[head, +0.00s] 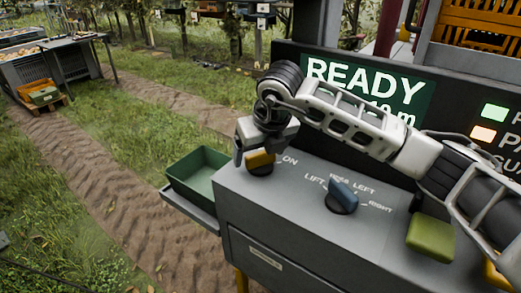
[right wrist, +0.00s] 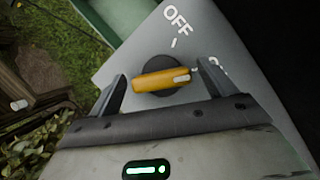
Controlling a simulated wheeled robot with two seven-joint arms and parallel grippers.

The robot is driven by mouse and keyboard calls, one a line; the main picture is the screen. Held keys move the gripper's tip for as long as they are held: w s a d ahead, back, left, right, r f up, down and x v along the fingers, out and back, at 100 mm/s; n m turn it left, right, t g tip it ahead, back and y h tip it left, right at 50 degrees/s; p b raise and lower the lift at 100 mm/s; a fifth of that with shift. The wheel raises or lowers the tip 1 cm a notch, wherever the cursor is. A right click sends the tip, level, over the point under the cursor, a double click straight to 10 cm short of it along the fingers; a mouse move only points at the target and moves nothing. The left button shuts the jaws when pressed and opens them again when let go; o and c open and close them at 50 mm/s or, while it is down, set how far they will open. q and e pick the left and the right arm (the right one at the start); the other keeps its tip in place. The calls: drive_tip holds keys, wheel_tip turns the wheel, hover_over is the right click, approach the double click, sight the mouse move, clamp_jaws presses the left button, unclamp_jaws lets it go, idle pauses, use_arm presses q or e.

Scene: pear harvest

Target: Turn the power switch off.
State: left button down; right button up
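The power switch is a yellow rotary knob (right wrist: 160,80) on a dark round base, on top of the grey console (head: 310,215). The knob also shows in the head view (head: 260,160), partly covered by my right gripper. In the right wrist view its white pointer mark faces the partly hidden ON label, and the OFF label (right wrist: 178,20) lies above it. My right gripper (right wrist: 162,85) is open, with one finger beyond each end of the knob and gaps between. My left gripper is not in view.
A blue selector knob (head: 343,196) and a green button (head: 430,237) sit further right on the console. A dark panel with a READY display (head: 370,90) stands behind. A green bin (head: 198,172) is on the console's left side.

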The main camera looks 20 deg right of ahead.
drive_tip(key=c, duration=0.8)
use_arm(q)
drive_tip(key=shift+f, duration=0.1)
use_arm(e)
drive_tip(key=shift+o, duration=0.3)
